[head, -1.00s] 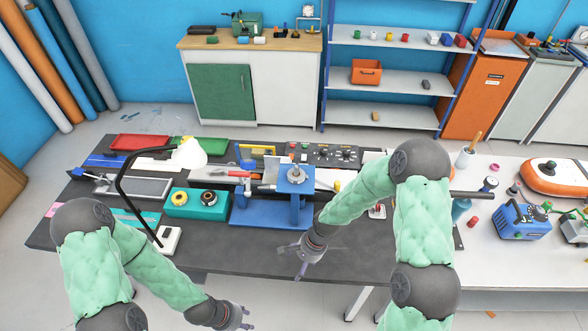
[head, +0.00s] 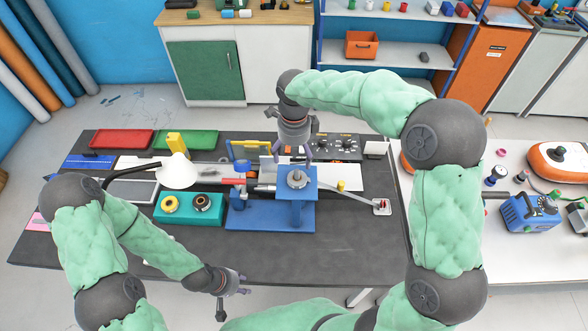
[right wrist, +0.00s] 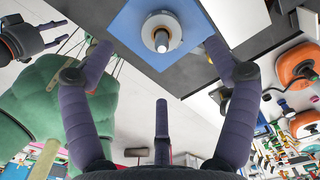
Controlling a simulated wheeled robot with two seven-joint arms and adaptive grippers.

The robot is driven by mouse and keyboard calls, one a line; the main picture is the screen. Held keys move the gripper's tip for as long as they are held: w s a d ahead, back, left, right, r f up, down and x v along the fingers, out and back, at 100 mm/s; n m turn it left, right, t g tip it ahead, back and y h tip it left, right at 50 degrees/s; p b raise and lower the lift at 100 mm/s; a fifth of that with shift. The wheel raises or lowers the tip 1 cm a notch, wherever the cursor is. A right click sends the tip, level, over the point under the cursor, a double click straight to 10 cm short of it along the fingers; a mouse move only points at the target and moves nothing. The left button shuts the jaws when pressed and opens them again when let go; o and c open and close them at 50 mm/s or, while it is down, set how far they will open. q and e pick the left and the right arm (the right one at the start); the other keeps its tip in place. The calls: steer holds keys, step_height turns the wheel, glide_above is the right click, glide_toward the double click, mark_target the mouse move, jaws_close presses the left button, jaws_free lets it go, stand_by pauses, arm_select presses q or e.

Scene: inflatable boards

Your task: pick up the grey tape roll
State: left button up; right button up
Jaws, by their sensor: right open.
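A teal holder (head: 190,219) on the dark bench carries two tape rolls in the head view. The left one is a yellow roll (head: 170,204). The right one is a dark roll (head: 202,202), which looks dark grey with a tan core. My right gripper (head: 294,158) is open and empty, behind and above the blue stand (head: 275,217), right of the holder. My left gripper (head: 240,283) is open and empty near the bench's front edge.
A desk lamp (head: 178,171) leans over the bench just behind the holder. The stand carries an upright spindle (head: 297,178). Red (head: 121,139) and green (head: 187,140) trays lie at the back. The front of the bench is mostly clear.

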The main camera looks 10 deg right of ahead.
mark_target(296, 170)
step_height(296, 170, down, 5)
steer(key=shift+s, duration=0.1)
steer(key=shift+s+d+f, duration=0.1)
steer(key=shift+s+f, duration=0.05)
steer(key=shift+f, duration=0.15)
steer(key=shift+d+f, duration=0.15)
steer(key=shift+f, duration=2.05)
steer(key=c, duration=1.2)
